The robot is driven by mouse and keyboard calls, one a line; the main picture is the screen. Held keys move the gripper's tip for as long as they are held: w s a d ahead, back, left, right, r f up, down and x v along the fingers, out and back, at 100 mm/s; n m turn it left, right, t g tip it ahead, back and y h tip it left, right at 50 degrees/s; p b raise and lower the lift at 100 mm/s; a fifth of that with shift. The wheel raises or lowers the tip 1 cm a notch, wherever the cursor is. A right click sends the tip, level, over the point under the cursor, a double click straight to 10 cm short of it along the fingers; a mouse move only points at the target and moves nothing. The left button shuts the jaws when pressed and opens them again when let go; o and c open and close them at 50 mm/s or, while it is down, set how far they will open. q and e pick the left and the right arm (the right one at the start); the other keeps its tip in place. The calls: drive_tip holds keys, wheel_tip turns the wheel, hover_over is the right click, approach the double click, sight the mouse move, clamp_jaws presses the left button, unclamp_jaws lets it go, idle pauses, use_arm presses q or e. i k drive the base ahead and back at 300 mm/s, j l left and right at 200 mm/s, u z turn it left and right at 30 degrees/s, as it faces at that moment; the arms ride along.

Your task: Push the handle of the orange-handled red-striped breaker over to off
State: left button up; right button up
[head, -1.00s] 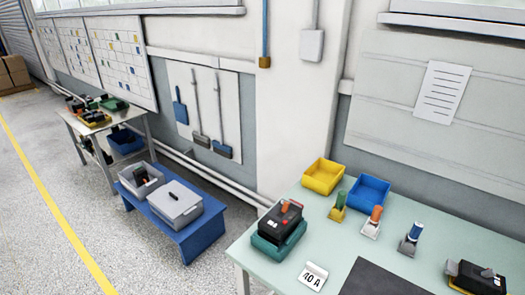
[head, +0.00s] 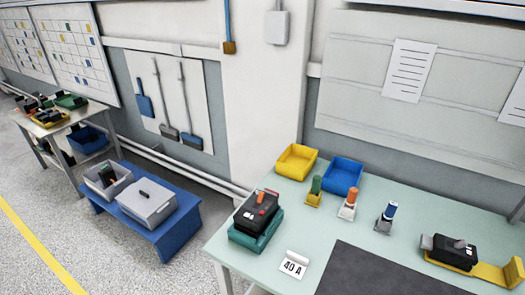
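A black breaker (head: 256,214) sits on a teal holder (head: 244,237) at the left end of the pale green bench. An orange handle shows on its top toward the back, with a small red spot near it; a red stripe is too small to tell, and so is the handle's position. Another black breaker (head: 453,249) with a grey handle lies on a yellow holder (head: 490,274) at the right of the bench. Neither of my grippers is in view.
A 40 A card (head: 293,265) stands before the teal holder. Behind are yellow (head: 297,161) and blue (head: 343,175) bins and upright green, orange and blue-topped items. A dark mat (head: 370,272) lies bare in front. A blue low table (head: 150,232) stands left of the bench.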

sight(261, 196)
drive_tip(key=i+z, duration=0.15)
drive_tip(key=i, duration=0.65)
drive_tip(key=i+j+z, duration=0.2)
drive_tip(key=i, duration=0.55)
